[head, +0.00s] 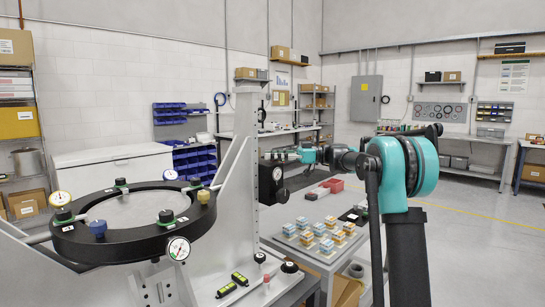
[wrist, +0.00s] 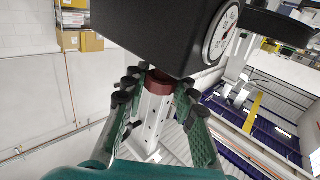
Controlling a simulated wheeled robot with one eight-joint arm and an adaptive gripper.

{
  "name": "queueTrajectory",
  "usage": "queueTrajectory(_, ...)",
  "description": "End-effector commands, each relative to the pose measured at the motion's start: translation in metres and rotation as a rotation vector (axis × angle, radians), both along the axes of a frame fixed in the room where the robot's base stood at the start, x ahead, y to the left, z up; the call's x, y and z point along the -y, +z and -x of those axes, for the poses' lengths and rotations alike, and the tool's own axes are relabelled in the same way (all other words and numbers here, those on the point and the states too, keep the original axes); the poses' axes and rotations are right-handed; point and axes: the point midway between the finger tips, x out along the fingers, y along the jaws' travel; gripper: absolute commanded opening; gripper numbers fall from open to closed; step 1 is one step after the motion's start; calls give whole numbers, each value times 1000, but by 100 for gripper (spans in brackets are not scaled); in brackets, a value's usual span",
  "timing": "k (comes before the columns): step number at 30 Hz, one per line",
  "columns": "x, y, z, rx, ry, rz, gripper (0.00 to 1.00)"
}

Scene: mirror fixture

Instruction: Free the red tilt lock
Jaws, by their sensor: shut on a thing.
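The red tilt lock (wrist: 160,82) is a dark red round knob under a black box with a dial (wrist: 180,30) in the wrist view. My gripper (wrist: 161,88) has its green fingers on both sides of the knob and is shut on it. In the head view my gripper (head: 288,156) reaches in from the right to the black box (head: 271,182) on the grey upright. The red knob cannot be made out in the head view. The black mirror ring (head: 130,238) sits on the left of the fixture, with dials and knobs around it.
Two black-and-yellow levels (head: 233,286) lie on the fixture's base. Open floor (head: 470,240) shows at the right.

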Motion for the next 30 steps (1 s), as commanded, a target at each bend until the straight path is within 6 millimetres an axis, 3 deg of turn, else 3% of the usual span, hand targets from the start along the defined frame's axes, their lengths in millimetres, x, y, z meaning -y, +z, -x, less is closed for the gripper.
queueTrajectory(13,-1,0,0,0,247,0,0)
queueTrajectory(30,-1,0,0,0,288,-1,0)
